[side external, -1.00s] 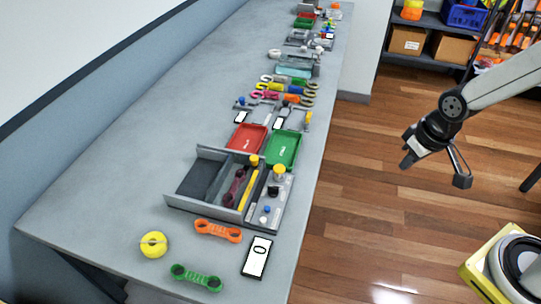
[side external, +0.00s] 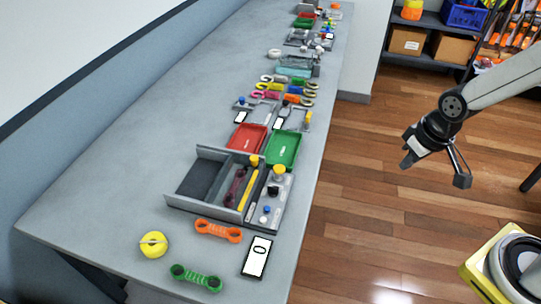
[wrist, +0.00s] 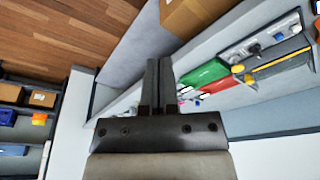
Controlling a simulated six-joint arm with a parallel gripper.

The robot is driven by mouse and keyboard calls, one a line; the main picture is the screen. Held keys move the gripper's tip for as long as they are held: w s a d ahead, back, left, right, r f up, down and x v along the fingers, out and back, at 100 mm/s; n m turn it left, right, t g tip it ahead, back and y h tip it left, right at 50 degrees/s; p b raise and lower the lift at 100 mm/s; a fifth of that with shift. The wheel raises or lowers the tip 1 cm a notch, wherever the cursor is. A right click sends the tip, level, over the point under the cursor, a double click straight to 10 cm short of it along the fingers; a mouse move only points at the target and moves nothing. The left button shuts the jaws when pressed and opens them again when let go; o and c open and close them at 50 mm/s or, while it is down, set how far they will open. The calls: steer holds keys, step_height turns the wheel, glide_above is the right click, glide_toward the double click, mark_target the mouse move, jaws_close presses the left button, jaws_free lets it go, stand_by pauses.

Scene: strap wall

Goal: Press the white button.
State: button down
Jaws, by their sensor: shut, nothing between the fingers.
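The white button (side external: 263,220) is a small spot at the near end of a grey panel (side external: 284,203), just below a small blue button (side external: 267,209). The panel is the right part of a grey tray on the bench. A yellow knob (side external: 279,171) and a black knob (side external: 273,190) stand farther up the panel. My gripper (side external: 406,163) is over the floor, right of the bench and well apart from the panel. In the wrist view my gripper (wrist: 160,66) is shut and empty. The panel shows there at the upper right, but I cannot make out the white button for certain.
A green tray (side external: 284,151) and a red tray (side external: 246,139) lie behind the panel. Open space lies between my gripper and the bench.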

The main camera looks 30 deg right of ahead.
steer(key=shift+a, duration=0.1)
steer(key=m+t+y, duration=0.3)
steer(key=m+t, duration=0.2)
steer(key=t, duration=0.1)
glide_above(263, 221)
steer(key=shift+s+f, duration=0.15)
steer(key=shift+f, duration=0.65)
steer(key=shift+s+f, duration=0.1)
steer(key=shift+f, duration=0.65)
steer(key=shift+f, duration=0.15)
steer(key=shift+f, duration=4.25)
steer(key=shift+f, duration=0.8)
steer(key=shift+r, duration=0.8)
